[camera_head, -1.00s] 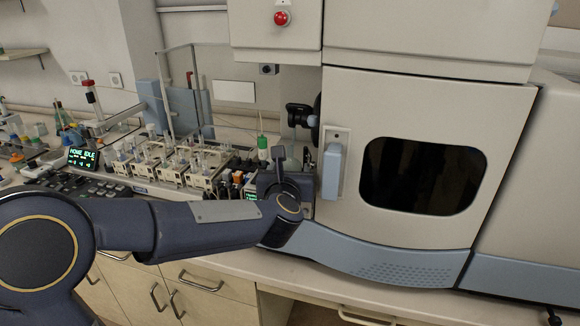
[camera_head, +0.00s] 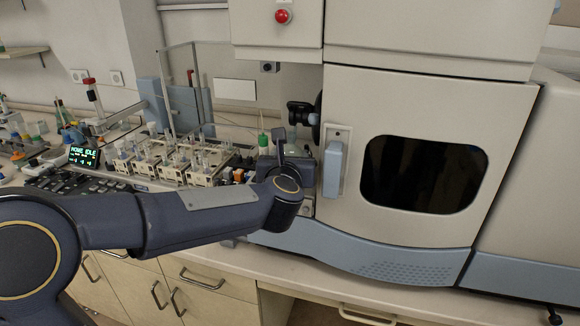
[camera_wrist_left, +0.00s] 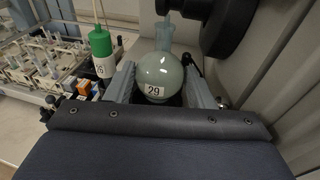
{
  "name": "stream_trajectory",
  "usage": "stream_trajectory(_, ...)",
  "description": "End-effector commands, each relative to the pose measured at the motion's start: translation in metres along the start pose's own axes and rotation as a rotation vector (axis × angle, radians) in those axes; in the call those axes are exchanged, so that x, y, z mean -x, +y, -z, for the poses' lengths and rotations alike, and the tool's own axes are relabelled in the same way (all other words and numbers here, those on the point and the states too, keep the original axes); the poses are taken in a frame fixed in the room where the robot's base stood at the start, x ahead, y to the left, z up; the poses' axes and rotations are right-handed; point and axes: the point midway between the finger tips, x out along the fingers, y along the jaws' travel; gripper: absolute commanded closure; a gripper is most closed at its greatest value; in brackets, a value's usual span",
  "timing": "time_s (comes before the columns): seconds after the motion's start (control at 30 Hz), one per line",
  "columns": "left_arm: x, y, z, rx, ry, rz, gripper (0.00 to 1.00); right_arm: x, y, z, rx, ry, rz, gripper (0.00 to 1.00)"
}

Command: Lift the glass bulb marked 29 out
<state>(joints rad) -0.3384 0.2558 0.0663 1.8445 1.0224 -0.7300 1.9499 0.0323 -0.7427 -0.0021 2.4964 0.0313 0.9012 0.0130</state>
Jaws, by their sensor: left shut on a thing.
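The glass bulb marked 29 (camera_wrist_left: 160,74) is a round grey-green bulb with a white label, and its neck points up in the left wrist view. My left gripper (camera_wrist_left: 162,88) is shut on it, with a finger on each side. In the head view the bulb shows faintly (camera_head: 292,146) beside the instrument's front, just above my left gripper (camera_head: 288,160), whose fingers are mostly hidden by the wrist. A black fitting (camera_wrist_left: 228,22) is close to the right of the bulb's neck. Contact between bulb and fitting cannot be told. My right gripper is out of view.
A green-capped bottle (camera_wrist_left: 101,48) stands just left of the bulb. Racks of vials (camera_head: 190,162) fill the bench further left, behind a clear panel. The spectrometer's door (camera_head: 420,170) and its handle (camera_head: 333,170) are close on the right.

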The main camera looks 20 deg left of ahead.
Motion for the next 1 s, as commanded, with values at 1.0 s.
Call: stream_trajectory(1.0, 0.179, 0.000, 0.022, -0.001, 0.000, 0.000, 0.74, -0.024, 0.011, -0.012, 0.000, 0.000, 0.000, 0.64)
